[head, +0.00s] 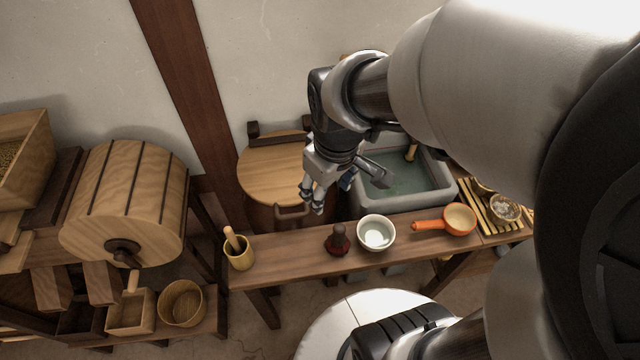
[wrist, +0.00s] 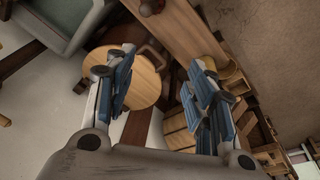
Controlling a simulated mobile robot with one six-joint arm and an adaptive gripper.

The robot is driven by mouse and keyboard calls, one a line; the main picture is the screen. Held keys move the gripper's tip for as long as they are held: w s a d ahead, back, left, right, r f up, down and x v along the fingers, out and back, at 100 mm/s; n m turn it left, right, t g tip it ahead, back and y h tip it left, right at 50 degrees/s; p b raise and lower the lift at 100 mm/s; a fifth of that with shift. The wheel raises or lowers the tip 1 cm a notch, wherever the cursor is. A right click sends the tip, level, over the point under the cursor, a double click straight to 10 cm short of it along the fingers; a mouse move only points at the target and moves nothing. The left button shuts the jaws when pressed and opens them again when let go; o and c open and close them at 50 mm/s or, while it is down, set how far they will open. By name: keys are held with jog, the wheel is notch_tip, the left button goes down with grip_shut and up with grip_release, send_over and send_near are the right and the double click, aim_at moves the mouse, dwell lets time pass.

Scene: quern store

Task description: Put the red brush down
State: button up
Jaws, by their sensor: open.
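The red brush (head: 338,243), with a dark handle and dark red body, stands on the wooden bench (head: 285,257), just left of a white bowl. My gripper (head: 328,192) is open and empty, above and behind the brush, near the round wooden lid and the basin. It is apart from the brush. In the wrist view my gripper's blue-padded fingers (wrist: 165,62) are spread wide with nothing between them. A red and dark shape at the top edge there looks like the brush (wrist: 151,6).
The white bowl (head: 376,233), an orange-handled pan (head: 458,220) and a cup with a pestle (head: 239,255) stand on the bench. Behind are a round wooden lid (head: 272,170) and grey basin (head: 405,203). Bare bench lies between cup and brush.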

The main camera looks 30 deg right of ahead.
jog(key=s+a+r+m+t, duration=0.2)
jog(key=s+a+r+m, duration=0.1)
jog(key=s+r, duration=0.5)
jog(key=shift+s+a+r+m, duration=0.15)
jog(key=shift+s+a+m, duration=0.15)
jog(key=shift+s+a, duration=0.55)
jog(key=shift+o, duration=0.2)
jog(key=shift+d, duration=0.1)
